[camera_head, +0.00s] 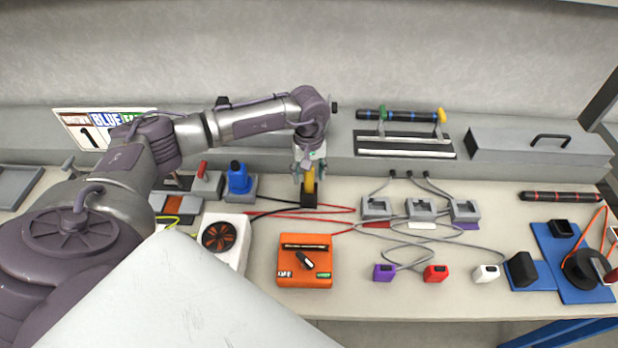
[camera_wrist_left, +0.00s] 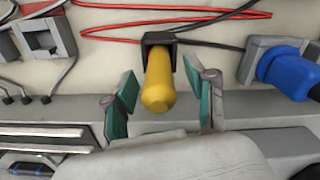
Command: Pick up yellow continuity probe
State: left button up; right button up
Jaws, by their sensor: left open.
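The yellow continuity probe (camera_head: 309,182) stands in a small black holder (camera_head: 308,200) near the back of the workbench. My left gripper (camera_head: 308,174) reaches down over it from above. In the left wrist view the yellow probe (camera_wrist_left: 158,82) lies between the two teal-padded fingers of the left gripper (camera_wrist_left: 160,102), with a visible gap on each side. The gripper is open. The probe's lower end is hidden inside the black holder (camera_wrist_left: 159,40). My right gripper is not in view.
A blue-handled tool (camera_head: 238,180) in a grey stand is left of the probe; it also shows in the wrist view (camera_wrist_left: 289,72). Red wires (camera_head: 320,212) run beside the holder. An orange box (camera_head: 305,262) sits in front. Grey sockets (camera_head: 377,208) stand to the right.

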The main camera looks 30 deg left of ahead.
pick_arm(q)
grip_shut()
dwell(0.3)
